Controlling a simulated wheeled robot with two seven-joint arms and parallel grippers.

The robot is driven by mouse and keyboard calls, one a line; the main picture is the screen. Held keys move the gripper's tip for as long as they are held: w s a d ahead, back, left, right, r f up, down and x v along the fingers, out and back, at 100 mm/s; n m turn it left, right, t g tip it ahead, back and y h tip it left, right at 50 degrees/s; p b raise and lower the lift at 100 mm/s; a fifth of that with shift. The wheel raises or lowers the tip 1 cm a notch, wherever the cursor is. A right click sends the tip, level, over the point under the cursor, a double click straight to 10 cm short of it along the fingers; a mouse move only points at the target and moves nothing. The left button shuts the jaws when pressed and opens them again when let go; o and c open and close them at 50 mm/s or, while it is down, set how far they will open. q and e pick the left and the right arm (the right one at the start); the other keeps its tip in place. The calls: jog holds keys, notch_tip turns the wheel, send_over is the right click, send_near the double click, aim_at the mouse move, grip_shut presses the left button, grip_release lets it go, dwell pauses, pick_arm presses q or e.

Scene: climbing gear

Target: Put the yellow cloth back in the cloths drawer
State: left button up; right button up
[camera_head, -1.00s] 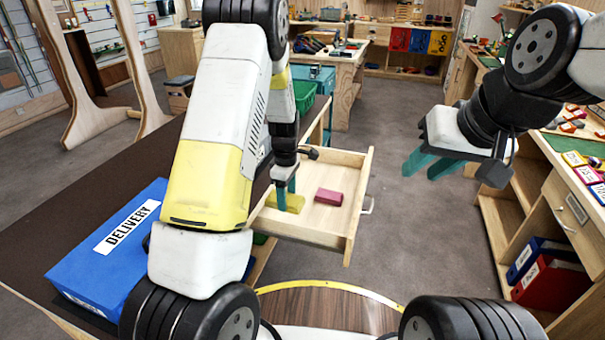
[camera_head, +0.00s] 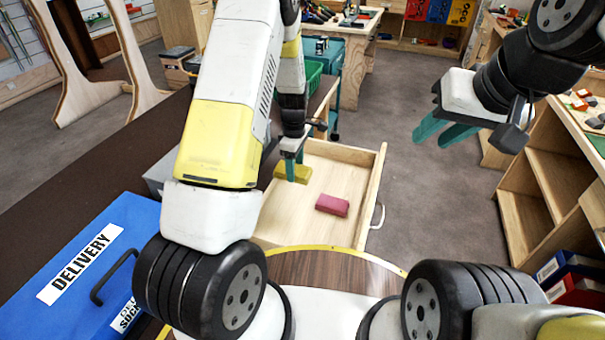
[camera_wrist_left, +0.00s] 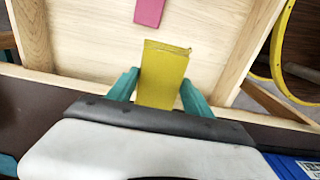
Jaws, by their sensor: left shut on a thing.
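The yellow cloth (camera_head: 293,173), a folded flat block, is at the left part of the open wooden drawer (camera_head: 285,215). My left gripper (camera_head: 291,172) points down and is shut on the cloth. The left wrist view also shows the yellow cloth (camera_wrist_left: 162,75) between the fingers of the left gripper (camera_wrist_left: 160,88), over the drawer floor (camera_wrist_left: 95,40). Whether it touches the floor is unclear. A pink-red cloth (camera_head: 332,204) lies apart from it in the drawer. My right gripper (camera_head: 430,140) is open and empty, over the aisle to the right.
A blue delivery box (camera_head: 75,250) stands on the dark tabletop (camera_head: 90,170) at the left. A green crate (camera_head: 312,75) is behind the drawer. Wooden shelving (camera_head: 530,200) with binders stands at the right. The grey floor between is clear.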

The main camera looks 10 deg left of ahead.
aim_at(296, 209)
pick_arm(q)
notch_tip(296, 209, down, 16)
jog(key=shift+r, duration=0.15)
dwell(0.4)
jog(key=o, duration=1.3)
